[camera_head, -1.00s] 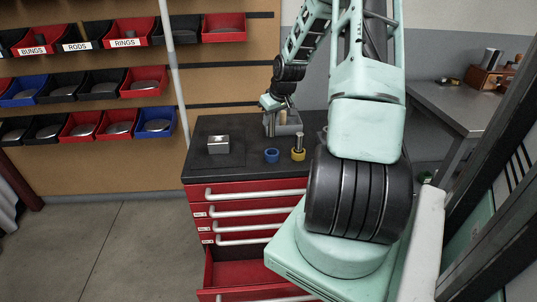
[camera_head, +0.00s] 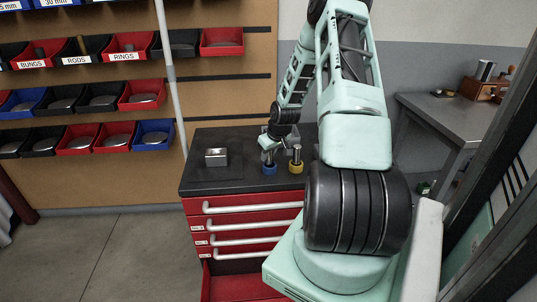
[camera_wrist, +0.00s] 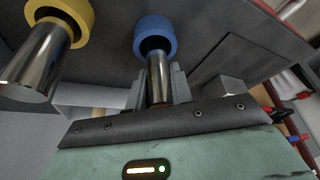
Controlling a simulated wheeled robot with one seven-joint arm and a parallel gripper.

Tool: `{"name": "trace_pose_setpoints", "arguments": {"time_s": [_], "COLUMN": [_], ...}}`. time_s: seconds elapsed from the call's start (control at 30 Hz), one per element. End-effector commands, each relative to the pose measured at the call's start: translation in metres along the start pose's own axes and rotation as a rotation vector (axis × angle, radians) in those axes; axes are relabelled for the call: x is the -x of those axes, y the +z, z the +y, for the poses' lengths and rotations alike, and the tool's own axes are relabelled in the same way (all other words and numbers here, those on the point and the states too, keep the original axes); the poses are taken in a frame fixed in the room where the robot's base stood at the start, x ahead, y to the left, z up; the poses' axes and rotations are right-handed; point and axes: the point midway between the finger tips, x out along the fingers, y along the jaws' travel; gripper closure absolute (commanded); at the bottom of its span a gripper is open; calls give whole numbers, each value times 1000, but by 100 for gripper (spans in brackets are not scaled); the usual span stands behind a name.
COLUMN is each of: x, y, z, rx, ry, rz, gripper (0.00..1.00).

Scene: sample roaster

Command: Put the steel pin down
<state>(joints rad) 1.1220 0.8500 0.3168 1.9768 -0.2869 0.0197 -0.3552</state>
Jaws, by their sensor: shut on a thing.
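A steel pin (camera_wrist: 159,80) is between the two fingers of my gripper (camera_wrist: 160,88), which is shut on it. In the head view my gripper (camera_head: 269,156) is over the cabinet top, right above a blue ring (camera_head: 269,169). In the wrist view the pin's far end overlaps the opening of the blue ring (camera_wrist: 155,36); I cannot tell how deep it sits in it. Beside it, a yellow ring (camera_head: 296,168) has another steel pin (camera_head: 297,153) standing upright in it; both also show at the left of the wrist view.
A steel block (camera_head: 216,157) sits on a dark mat on the cabinet top (camera_head: 232,180), left of my gripper. A grey holder (camera_wrist: 90,94) stands behind the rings. A drawer (camera_head: 240,288) is open low on the red cabinet. Parts bins hang at left.

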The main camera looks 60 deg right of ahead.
Motion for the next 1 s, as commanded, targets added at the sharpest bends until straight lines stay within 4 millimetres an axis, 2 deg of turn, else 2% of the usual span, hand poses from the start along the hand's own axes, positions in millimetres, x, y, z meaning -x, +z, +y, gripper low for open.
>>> {"name": "trace_pose_setpoints", "arguments": {"time_s": [0.07, 0.1, 0.17, 0.43, 0.57, 0.67, 1.0], "x": [-2, -2, -2, -1, 8, 23, 93], "y": [0, 1, 1, 0, -1, -1, 0], "z": [0, 0, 0, 0, 1, 1, 1], "rx": [0, 0, 0, 0, -2, -1, -3], "ry": [0, 0, 0, 0, 2, 2, 3], "rz": [1, 0, 0, 0, 2, 2, 1], "gripper": [100, 70, 56, 56, 56, 56, 56]}}
